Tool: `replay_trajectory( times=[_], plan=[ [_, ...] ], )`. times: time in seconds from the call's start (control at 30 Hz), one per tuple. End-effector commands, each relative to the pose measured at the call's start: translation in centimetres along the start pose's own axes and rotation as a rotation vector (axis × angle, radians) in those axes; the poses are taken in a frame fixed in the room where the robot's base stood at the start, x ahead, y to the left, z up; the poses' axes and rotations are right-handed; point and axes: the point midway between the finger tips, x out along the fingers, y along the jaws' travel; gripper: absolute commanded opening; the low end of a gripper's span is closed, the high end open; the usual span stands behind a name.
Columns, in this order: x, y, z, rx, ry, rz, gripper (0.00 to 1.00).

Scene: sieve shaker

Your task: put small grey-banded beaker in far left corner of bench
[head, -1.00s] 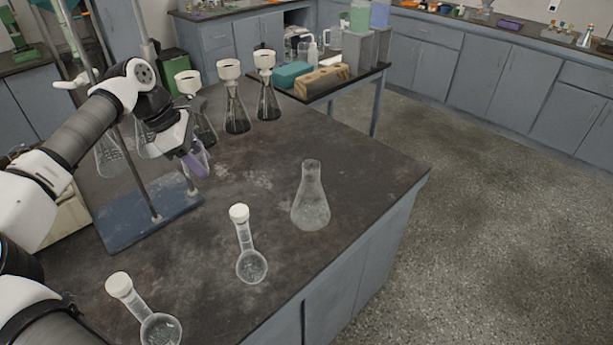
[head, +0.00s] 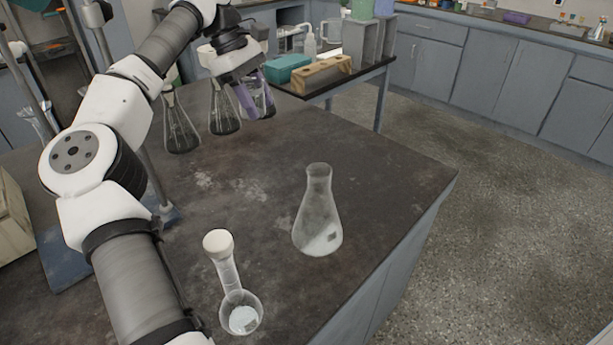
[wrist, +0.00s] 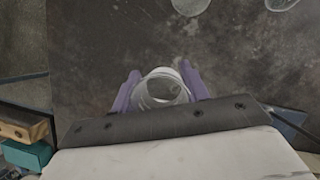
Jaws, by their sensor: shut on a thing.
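The small beaker (wrist: 161,88) is clear glass and sits between the two purple fingers of my gripper (wrist: 160,92) in the wrist view. I look down into its round mouth; its grey band cannot be made out. The beaker is mostly hidden there behind the fingers. I cannot tell whether it touches the bench top.
Conical flasks with white tops (head: 180,130) and (head: 222,115) stand close left of my gripper. A large conical flask (head: 318,220) and a white-capped round flask (head: 238,300) stand nearer. A wooden rack (head: 322,73) and teal box (head: 287,68) are beyond. The bench middle is clear.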

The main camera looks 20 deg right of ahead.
Motion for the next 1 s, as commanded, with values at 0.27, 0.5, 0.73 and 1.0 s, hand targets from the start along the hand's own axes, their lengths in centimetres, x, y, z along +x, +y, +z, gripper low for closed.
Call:
replay_trajectory(
  times=[0.27,0.5,0.73,1.0],
  plan=[
    [5.4,0.0,-2.0,0.007,-0.002,-0.006,0.22],
    [11.2,0.0,-4.3,0.007,-0.003,-0.005,0.22],
    [14.2,0.1,-5.6,0.007,-0.001,-0.003,0.22],
    [16.7,0.1,-6.7,0.005,-0.002,-0.004,0.22]
  ],
)
